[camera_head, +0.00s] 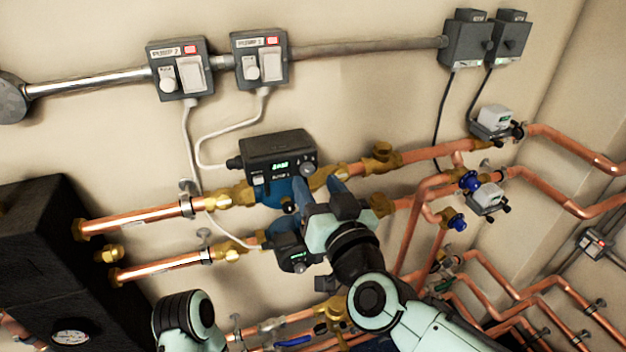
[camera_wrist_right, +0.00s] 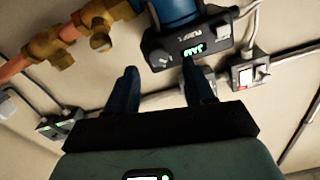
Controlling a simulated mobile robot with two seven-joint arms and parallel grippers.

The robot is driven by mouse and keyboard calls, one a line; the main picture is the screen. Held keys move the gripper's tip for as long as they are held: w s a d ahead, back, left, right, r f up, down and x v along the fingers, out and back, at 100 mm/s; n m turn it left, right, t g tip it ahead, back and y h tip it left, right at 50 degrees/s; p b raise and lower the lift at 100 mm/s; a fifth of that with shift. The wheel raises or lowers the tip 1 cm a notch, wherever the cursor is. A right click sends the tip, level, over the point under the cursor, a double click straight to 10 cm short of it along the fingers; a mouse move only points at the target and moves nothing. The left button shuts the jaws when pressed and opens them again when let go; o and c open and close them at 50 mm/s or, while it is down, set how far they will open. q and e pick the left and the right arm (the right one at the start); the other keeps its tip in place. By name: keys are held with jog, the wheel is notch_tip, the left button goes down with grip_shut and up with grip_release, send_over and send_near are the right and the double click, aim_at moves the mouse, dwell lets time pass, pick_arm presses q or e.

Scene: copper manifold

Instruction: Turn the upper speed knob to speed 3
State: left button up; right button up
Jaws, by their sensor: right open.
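The upper pump's dark control box (camera_head: 270,147) has a lit green display (camera_head: 281,165), with digits too small to read surely. Its dark round speed knob (camera_head: 307,169) is at the right of its front face. My right gripper (camera_head: 318,187) is open, with its blue fingers pointing up toward the knob and nothing held between them. In the right wrist view, the control box (camera_wrist_right: 207,37) appears inverted. The knob (camera_wrist_right: 158,59) shows beyond the gap between the open fingers (camera_wrist_right: 160,73), apart from them. The knob's setting is not readable. My left gripper is not in view.
A lower pump's dark box (camera_head: 291,252) sits below, close to my right gripper. Copper pipes (camera_head: 145,217) with brass fittings run beside both pumps. Two grey switch boxes (camera_head: 180,70) (camera_head: 260,58) hang above, with cables down to the pumps. The wall between is bare.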

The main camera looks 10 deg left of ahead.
aim_at(309, 172)
jog(key=shift+x, duration=1.55)
jog(key=shift+c, duration=0.4)
grip_shut()
